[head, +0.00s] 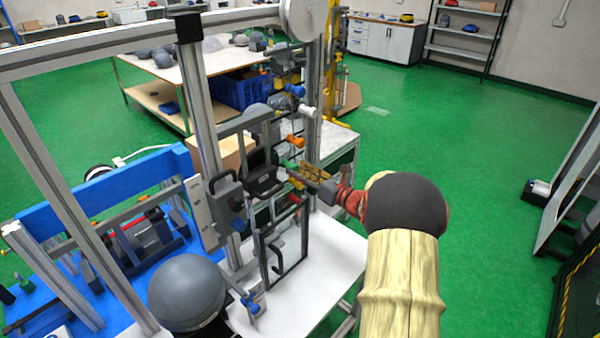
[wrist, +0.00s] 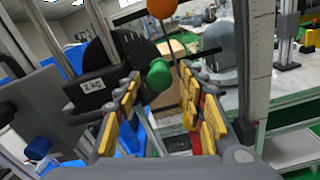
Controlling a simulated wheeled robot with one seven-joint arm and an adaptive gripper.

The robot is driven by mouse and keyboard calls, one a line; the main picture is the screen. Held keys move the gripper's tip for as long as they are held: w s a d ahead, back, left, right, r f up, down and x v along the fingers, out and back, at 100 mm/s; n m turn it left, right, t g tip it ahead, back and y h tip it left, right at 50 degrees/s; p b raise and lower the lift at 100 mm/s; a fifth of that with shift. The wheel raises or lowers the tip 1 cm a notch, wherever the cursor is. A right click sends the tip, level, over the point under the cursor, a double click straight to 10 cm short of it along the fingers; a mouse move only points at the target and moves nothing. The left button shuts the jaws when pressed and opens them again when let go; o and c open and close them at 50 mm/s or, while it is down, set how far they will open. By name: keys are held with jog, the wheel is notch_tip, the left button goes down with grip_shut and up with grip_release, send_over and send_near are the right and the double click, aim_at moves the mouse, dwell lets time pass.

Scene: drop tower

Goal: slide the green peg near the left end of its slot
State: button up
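The green peg (wrist: 159,75) shows between my fingertips in the wrist view, slightly beyond them. In the head view the green peg (head: 289,164) sits on the tower frame, just left of my fingers. My gripper (head: 301,175) reaches in from the right. In the wrist view my gripper (wrist: 160,80) is open, with yellow-padded fingers on either side of the peg's line. I see a gap between the peg and each finger; the depth is hard to tell. The slot itself is not clearly visible.
An orange peg (head: 295,141) is above the green one and a red peg (head: 294,198) below. A black weight marked 2 kg (wrist: 100,76) hangs close by on the left. A ruled upright (wrist: 256,60) stands right of my fingers. Green floor (head: 480,140) is clear at right.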

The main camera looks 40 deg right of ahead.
grip_shut()
dwell(0.7)
